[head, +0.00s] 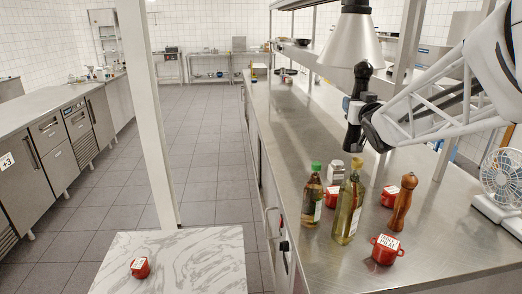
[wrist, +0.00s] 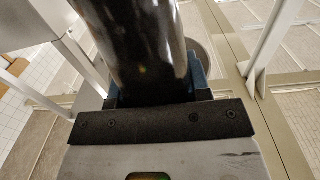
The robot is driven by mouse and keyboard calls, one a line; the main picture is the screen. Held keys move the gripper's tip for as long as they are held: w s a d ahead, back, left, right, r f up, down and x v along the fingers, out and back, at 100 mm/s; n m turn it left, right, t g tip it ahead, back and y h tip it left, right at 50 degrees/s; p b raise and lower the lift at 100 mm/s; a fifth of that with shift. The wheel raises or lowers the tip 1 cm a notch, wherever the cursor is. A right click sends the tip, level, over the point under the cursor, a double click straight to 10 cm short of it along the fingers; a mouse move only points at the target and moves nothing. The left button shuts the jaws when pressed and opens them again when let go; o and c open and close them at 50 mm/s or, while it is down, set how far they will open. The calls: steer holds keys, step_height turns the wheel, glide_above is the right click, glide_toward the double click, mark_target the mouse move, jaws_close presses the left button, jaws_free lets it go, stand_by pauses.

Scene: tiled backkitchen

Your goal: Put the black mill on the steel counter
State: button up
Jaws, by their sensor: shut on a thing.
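The black mill (head: 354,135) is held up in the air over the steel counter (head: 290,135), roughly upright and slightly tilted. My gripper (head: 352,104) is shut on it around the middle, reaching in from the right. The mill's foot is above the counter, clear of the bottles in front. In the wrist view the glossy dark mill (wrist: 140,45) fills the upper middle, between the bluish fingers of my gripper (wrist: 158,88). Its ends are out of that view.
A hanging lamp (head: 348,45) is close to the mill's top. Green-capped bottle (head: 311,200), yellow-capped bottle (head: 347,212), shaker (head: 335,172), brown mill (head: 402,205) and red pots (head: 384,250) crowd the near counter. A fan (head: 502,175) stands right. The counter's left strip is bare.

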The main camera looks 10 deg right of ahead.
steer(key=s+d+m+h, duration=0.1)
steer(key=d+h, duration=0.1)
steer(key=d, duration=0.8)
step_height(320, 180, down, 18)
steer(key=shift+f, duration=0.25)
step_height(320, 180, down, 6)
stand_by(0.4)
steer(key=shift+f, duration=2)
